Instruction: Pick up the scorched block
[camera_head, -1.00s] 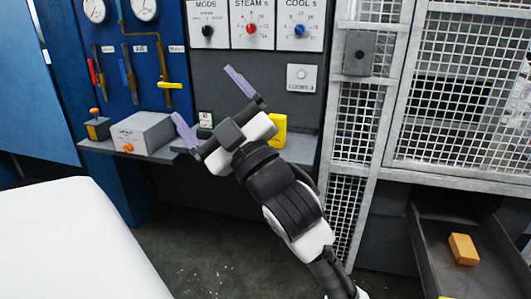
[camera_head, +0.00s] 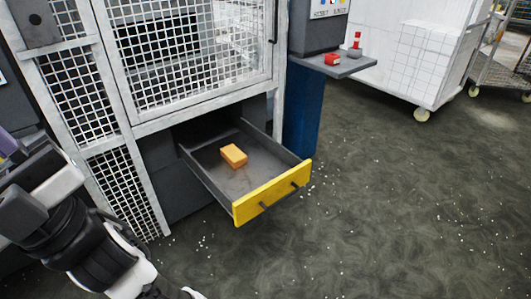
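An orange-brown block (camera_head: 234,155), the only block in view, lies in an open drawer (camera_head: 225,182) with a yellow front, low under the mesh cage. It lies flat on the drawer floor, toward the back and middle. From here I cannot make out scorch marks on it. My gripper (camera_head: 8,148) is at the left edge, mostly cut off, with a bit of a purple finger showing. It is well to the left of the drawer and apart from the block.
The mesh cage door (camera_head: 185,55) stands above the drawer. A blue post (camera_head: 302,115) and a small shelf (camera_head: 340,66) with red items are to the right. A white cart (camera_head: 425,60) stands at the back right. The floor in front of the drawer is open, with scattered white bits.

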